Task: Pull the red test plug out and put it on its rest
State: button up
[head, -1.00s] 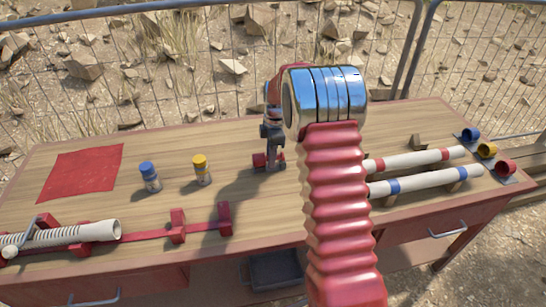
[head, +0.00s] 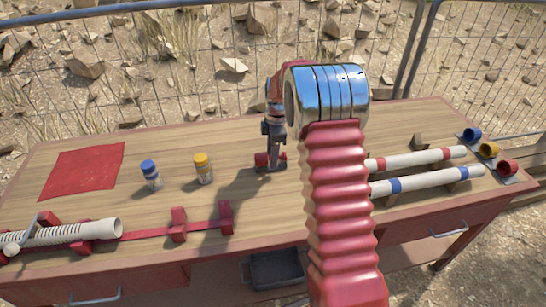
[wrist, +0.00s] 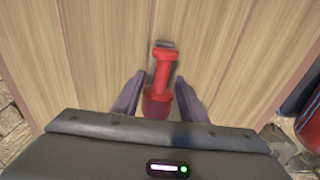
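A red spool-shaped piece (wrist: 162,73), which looks like the red test plug, shows in the wrist view over the wooden tabletop. Its near, wider end lies between the two dark fingers of my gripper (wrist: 159,90). The fingers stand apart, with a visible gap on each side of it. In the head view my gripper (head: 272,147) points down at the table middle, with red parts at its tips just over or on the wood. I cannot tell whether the red piece touches the table. No rest for it can be made out clearly.
Two white pipes (head: 418,159) with coloured bands lie on the right, near blue, yellow and red sockets (head: 507,167). Two small bottles (head: 203,170) stand left of my gripper. A red mat (head: 82,170) and a ribbed hose (head: 75,232) lie at left.

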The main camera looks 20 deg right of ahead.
notch_tip(320, 180, up, 13)
jog(key=d, duration=0.1)
dwell(0.4)
jog(key=shift+s, duration=0.1)
dwell(0.3)
